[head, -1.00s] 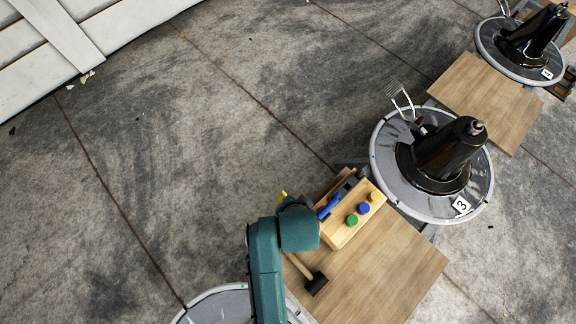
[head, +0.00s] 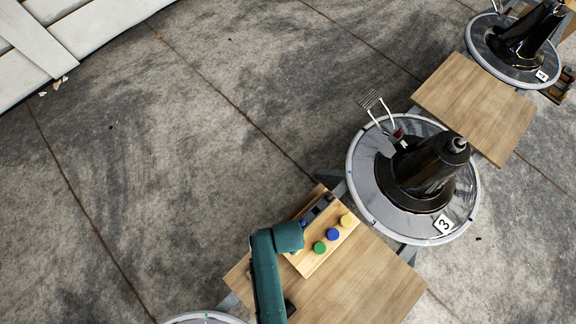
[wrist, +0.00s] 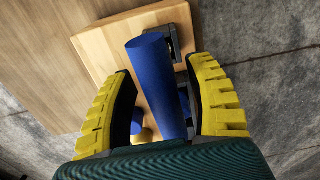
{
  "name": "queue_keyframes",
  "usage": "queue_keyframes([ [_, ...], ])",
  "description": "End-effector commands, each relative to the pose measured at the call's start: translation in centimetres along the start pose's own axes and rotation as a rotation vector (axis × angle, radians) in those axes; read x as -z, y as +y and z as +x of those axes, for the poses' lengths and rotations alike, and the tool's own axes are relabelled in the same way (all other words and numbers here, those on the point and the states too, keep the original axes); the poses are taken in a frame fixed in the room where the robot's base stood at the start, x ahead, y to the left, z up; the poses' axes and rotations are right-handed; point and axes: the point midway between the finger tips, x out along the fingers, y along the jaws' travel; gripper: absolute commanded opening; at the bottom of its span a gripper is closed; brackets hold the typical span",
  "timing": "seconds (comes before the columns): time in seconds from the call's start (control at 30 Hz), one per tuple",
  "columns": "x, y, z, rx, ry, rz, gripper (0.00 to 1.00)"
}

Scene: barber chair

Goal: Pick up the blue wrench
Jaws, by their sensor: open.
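The blue wrench (wrist: 157,85) shows in the wrist view as a long blue shape between the yellow fingers of my gripper (wrist: 162,68). The fingers are open, one on each side of it, with a visible gap on the right. I cannot tell how deep the wrench sits between them. It lies over a light wooden block (wrist: 95,48). In the head view my teal arm hides the fingers and nearly all of the wrench above the block (head: 308,264).
The block has green (head: 319,247), blue (head: 333,234) and yellow (head: 345,220) knobs and rests on a wooden board (head: 370,285). A round grey base marked 3 (head: 370,208) with a black cone (head: 430,168) stands right of it. Concrete floor is clear on the left.

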Motion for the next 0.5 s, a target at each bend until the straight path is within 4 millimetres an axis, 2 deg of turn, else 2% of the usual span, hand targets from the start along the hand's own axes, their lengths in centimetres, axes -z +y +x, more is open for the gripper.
queue_keyframes([
  [0.03, -0.2, -0.2, 1.6, -0.003, -0.002, -0.002, 0.54],
  [0.13, -0.1, -0.2, 3.2, -0.002, -0.001, 0.000, 0.54],
  [0.4, -0.1, -0.2, 3.4, 0.000, 0.000, 0.001, 0.54],
  [0.5, -0.1, -0.2, 3.4, 0.000, 0.000, 0.001, 0.34],
])
